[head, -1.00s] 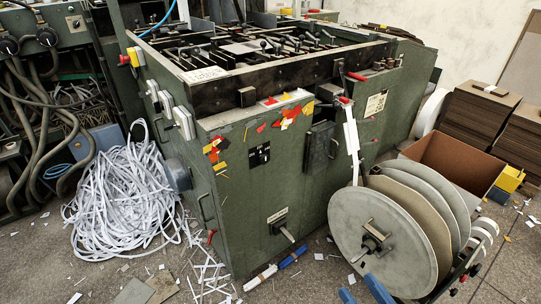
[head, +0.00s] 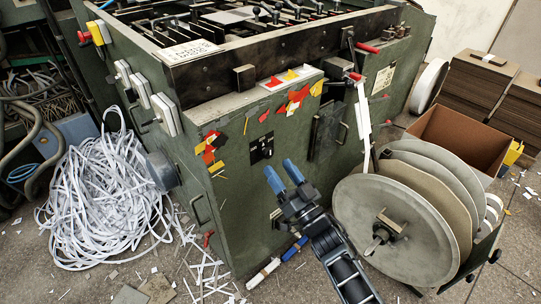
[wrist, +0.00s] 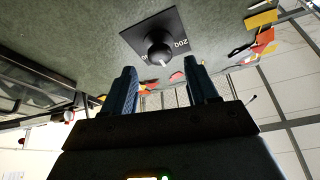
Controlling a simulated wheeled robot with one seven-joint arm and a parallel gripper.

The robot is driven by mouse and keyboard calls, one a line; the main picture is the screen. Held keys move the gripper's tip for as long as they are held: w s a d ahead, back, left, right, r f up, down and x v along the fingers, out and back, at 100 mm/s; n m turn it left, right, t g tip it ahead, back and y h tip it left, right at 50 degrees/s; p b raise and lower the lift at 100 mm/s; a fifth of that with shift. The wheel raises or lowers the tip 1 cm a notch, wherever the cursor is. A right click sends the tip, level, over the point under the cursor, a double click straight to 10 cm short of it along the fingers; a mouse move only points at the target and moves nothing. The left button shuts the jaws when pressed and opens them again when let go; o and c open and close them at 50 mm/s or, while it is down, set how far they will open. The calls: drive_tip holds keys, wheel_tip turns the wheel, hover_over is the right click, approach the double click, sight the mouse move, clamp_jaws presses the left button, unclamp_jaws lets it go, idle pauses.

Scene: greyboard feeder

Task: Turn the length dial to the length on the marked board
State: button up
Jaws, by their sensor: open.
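The length dial (head: 262,148) is a small black plate with white marks on the front of the green machine. In the wrist view the dial (wrist: 160,53) shows a round black knob with a white mark, and "200" is readable at a plate corner. My gripper (head: 283,175) is open and empty, its blue fingers just below and right of the dial. In the wrist view the gripper (wrist: 160,70) has its fingers apart, with the knob beyond and between them, not gripped. A pale board with dark writing (head: 187,51) lies on the machine's top edge; its writing is unreadable.
Large grey discs (head: 395,230) stand right of my arm. A black panel with a handle (head: 325,130) is right of the dial. A pile of white strips (head: 100,200) lies at left, and an open cardboard box (head: 455,140) at right.

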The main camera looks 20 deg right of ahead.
sight(270, 156)
drive_tip(key=shift+x, duration=2.4)
drive_tip(key=c, duration=1.1)
